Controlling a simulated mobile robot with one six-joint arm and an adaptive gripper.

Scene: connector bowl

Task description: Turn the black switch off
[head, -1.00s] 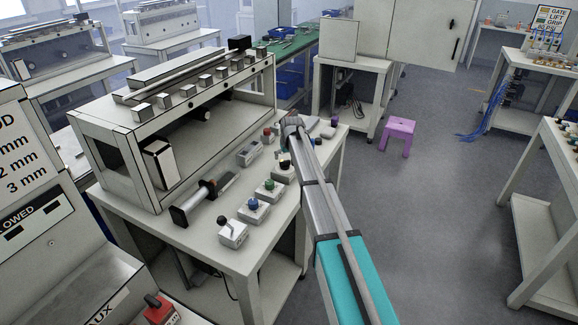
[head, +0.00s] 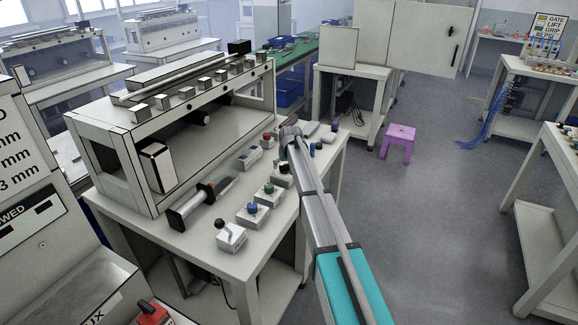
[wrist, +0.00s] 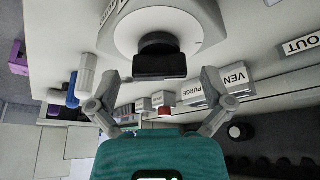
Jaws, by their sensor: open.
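In the wrist view a black switch (wrist: 158,60), a dark knob with a flat bar handle, sits on a round pale base (wrist: 185,25). My gripper (wrist: 160,78) is open, with one finger on each side of the knob and visible space between them. I cannot tell how far the fingertips are from it in depth. In the head view my gripper (head: 291,134) is over the workbench's right part, seen from behind. A black-topped control (head: 284,167) is beside my arm, partly hidden by it; I cannot tell whether it is the same switch.
Blue (head: 252,208), green (head: 268,188) and red (head: 267,137) buttons and a black-ball lever (head: 220,224) line the bench. A white machine frame (head: 150,150) stands behind them. In the wrist view, a VENT label (wrist: 234,78) is to the right. The floor to the right is open around a purple stool (head: 398,138).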

